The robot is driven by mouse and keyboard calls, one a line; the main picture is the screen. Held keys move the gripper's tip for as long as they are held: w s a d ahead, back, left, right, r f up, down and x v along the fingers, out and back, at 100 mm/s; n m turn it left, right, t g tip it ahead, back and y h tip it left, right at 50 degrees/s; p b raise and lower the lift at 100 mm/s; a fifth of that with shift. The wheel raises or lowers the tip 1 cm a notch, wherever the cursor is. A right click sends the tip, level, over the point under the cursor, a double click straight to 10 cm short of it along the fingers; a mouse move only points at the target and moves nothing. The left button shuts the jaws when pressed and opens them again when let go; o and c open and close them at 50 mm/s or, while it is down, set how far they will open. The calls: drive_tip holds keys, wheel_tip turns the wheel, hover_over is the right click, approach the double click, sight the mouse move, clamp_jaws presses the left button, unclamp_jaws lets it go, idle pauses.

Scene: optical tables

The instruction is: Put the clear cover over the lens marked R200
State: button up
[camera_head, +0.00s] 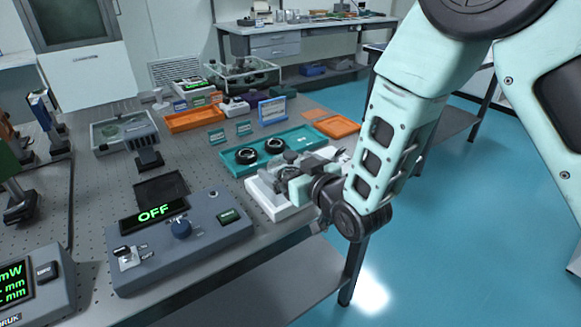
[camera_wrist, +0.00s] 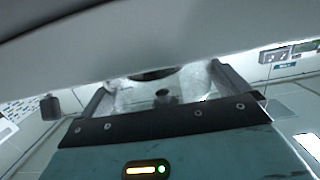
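Two dark round ring-mounted pieces, which look like lenses, sit in a teal tray (camera_head: 233,169): one at left (camera_head: 246,156), one at right (camera_head: 274,146). I cannot read an R200 mark on either. My gripper (camera_head: 284,176) is low over a white tray (camera_head: 280,213) just in front of the teal tray. In the wrist view the fingers (camera_wrist: 163,92) stand apart, with a pale, see-through shape (camera_wrist: 132,97) between them that may be the clear cover. A pale band hides much of that view, so I cannot tell whether the fingers grip it.
A grey control box (camera_head: 180,245) reading OFF stands left of the white tray. Orange trays (camera_head: 195,119) (camera_head: 337,126), small label stands (camera_head: 217,136) and a clear-walled box (camera_head: 242,72) lie behind. The table's right edge is close to my arm.

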drive_tip(key=shift+r+p, duration=0.45)
drive_tip(key=shift+p, duration=0.05)
drive_tip(key=v, duration=0.6)
drive_tip(key=r+v, duration=0.1)
drive_tip(key=v, duration=0.2)
drive_tip(key=shift+s, duration=0.1)
drive_tip(key=shift+p, duration=1.25)
drive_tip(key=p, duration=0.3)
drive_tip(key=shift+s+d+r+p, duration=0.15)
drive_tip(key=shift+s+d+p, duration=0.05)
drive_tip(key=shift+s+p, duration=0.1)
drive_tip(key=p+v, duration=0.2)
drive_tip(key=p, duration=0.3)
drive_tip(key=shift+f+p, duration=0.25)
drive_tip(key=shift+p, duration=0.1)
